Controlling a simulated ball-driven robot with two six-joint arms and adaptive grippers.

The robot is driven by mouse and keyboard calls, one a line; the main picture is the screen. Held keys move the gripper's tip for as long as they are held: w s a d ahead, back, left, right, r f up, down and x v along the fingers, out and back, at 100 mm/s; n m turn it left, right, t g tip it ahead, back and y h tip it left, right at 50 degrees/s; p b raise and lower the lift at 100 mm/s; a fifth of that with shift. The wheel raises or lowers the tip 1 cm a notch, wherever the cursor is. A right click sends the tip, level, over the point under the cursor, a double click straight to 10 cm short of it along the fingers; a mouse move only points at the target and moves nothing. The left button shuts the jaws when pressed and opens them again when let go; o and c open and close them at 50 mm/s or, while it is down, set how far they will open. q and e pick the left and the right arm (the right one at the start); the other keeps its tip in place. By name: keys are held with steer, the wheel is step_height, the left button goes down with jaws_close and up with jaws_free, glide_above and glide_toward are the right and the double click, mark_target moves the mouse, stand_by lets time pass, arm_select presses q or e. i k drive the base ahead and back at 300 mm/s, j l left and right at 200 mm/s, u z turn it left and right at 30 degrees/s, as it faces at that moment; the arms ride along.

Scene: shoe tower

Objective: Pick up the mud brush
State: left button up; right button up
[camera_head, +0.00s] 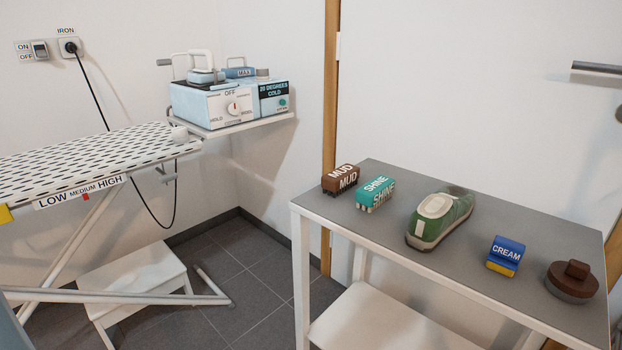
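The mud brush (340,178) is a small brown block with white "MUD" lettering. It sits at the far left end of the grey table (400,232), close to the back left corner. The teal "SHINE" brush (375,192) stands just to its right, with a small gap between them. Neither of my grippers shows in the head view.
On the same table are a green shoe (440,217), a blue "CREAM" block (506,254) and a round brown lidded item (572,281). An ironing board (90,160) and a white step stool (135,280) stand left. Tiled floor lies between.

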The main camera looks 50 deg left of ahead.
mark_target(336, 181)
steer(key=u, duration=1.35)
